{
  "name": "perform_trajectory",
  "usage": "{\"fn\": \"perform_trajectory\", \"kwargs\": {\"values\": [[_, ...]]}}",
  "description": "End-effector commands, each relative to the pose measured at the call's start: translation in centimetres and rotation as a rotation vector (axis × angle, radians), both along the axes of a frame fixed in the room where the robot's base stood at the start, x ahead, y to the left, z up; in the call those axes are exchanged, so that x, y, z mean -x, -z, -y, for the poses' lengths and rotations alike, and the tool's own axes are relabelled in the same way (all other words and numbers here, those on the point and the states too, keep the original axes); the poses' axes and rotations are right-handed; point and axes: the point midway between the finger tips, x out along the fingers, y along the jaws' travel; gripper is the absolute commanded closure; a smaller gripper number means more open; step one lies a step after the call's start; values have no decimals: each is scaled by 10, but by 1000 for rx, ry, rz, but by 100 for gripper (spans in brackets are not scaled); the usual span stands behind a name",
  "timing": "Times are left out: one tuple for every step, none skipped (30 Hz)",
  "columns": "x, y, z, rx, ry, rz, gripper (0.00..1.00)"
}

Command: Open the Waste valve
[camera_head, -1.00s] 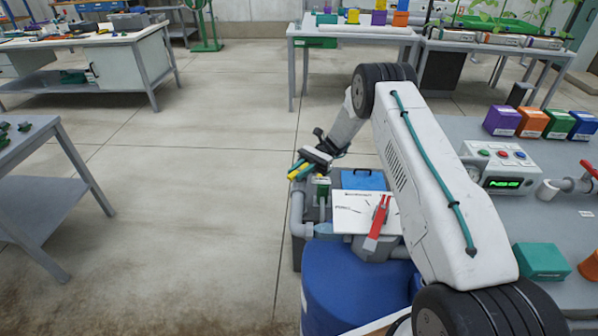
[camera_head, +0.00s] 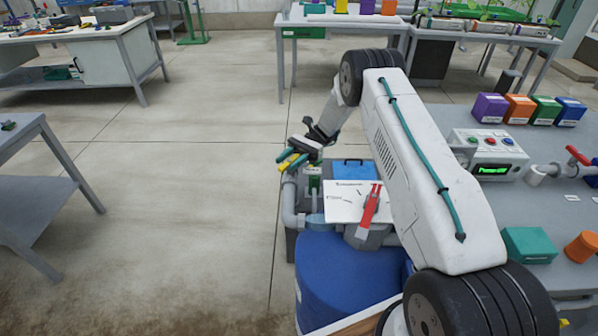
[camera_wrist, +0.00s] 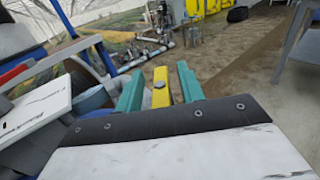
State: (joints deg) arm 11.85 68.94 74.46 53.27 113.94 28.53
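My gripper (camera_head: 293,160) has teal fingers and is at the far end of the skid, pointing down and left. In the wrist view the two fingers (camera_wrist: 160,90) stand on either side of a yellow lever (camera_wrist: 160,88) with a bolt on it. A narrow gap shows on each side, so the gripper looks open around the lever. The yellow lever also shows between the fingers in the head view (camera_head: 293,163). Its valve body is mostly hidden. A white marked plate (camera_head: 345,203) with a red lever (camera_head: 370,205) is nearer me; its lettering is too small to read.
A blue drum (camera_head: 335,275) stands below the plate. Grey pipes (camera_head: 288,205) run along the skid's left side. A control box (camera_head: 490,155) with a lit green display and colored boxes (camera_head: 520,108) sit on the right bench.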

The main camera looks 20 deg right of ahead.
Motion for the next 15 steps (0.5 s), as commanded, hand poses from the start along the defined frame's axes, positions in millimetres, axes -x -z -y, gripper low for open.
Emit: {"fn": "perform_trajectory", "kwargs": {"values": [[0, -8, 0, 0, 0, 1, 62], [0, -13, 0, 0, 0, 1, 62], [-1, -21, 1, 2, 1, 3, 62], [-1, -27, 1, 1, 1, 4, 62], [2, -32, 1, 1, 1, 3, 62], [13, -31, 1, 0, 2, -4, 62], [21, -31, 1, 1, 2, -3, 62], [28, -32, 1, 1, 2, -3, 62], [39, -33, 1, 0, 3, -4, 62], [46, -34, 1, 0, 3, -2, 62], [54, -34, 1, 0, 3, -2, 62], [64, -35, 1, 0, 2, -2, 62], [71, -36, 1, -1, 3, -3, 62], [79, -36, 1, 0, 3, -2, 62], [88, -37, 1, 0, 2, -1, 62]]}}
